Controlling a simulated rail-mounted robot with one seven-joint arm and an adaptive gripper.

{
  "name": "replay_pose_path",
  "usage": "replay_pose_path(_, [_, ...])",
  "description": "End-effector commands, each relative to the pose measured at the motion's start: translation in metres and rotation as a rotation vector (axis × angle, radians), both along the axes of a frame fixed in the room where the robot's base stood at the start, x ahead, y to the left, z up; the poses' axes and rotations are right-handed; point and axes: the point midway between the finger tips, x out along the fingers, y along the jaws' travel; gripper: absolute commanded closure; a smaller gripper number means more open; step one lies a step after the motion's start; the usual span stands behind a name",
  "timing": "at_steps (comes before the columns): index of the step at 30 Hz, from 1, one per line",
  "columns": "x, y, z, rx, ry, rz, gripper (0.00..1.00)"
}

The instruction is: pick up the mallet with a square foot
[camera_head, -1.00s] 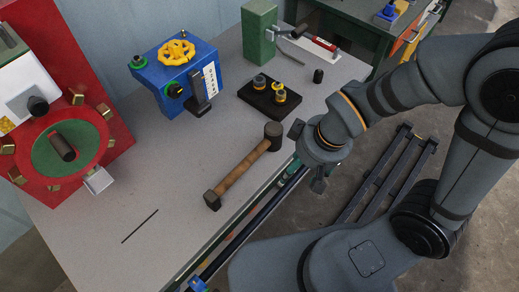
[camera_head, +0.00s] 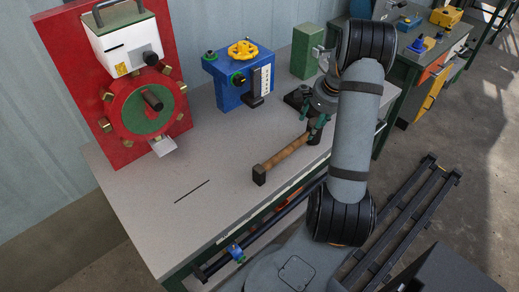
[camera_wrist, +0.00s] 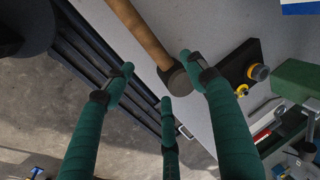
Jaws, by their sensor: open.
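The mallet (camera_head: 286,155) lies on the grey workbench (camera_head: 225,222) near its front edge. It has a wooden handle and a dark square foot (camera_head: 259,175) at its near left end. Its dark round head is partly hidden behind my gripper in the head view. My gripper (camera_head: 318,125) is over the head end, with teal fingers pointing down. In the wrist view my gripper (camera_wrist: 156,62) is open, its fingers spread around the picture of the mallet's head (camera_wrist: 174,79). The handle (camera_wrist: 140,32) runs out past the fingertips. I cannot tell that any finger touches the mallet.
A red panel with a green-red wheel (camera_head: 145,108) and a blue box with a yellow knob (camera_head: 240,77) stand at the bench's back. A green block (camera_head: 306,60) stands behind my gripper. A black base with yellow-ringed pegs (camera_wrist: 240,70) lies near the head.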

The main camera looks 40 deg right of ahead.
Motion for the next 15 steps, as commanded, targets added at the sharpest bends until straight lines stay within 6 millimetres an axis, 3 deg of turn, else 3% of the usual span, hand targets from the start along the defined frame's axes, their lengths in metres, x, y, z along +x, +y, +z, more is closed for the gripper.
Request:
replay_pose_path(5, [0.0, 0.019, -0.006, 0.098, 0.0, -0.086, 0.44])
replay_pose_path(15, [0.012, 0.019, -0.048, 0.098, 0.0, -0.092, 0.44])
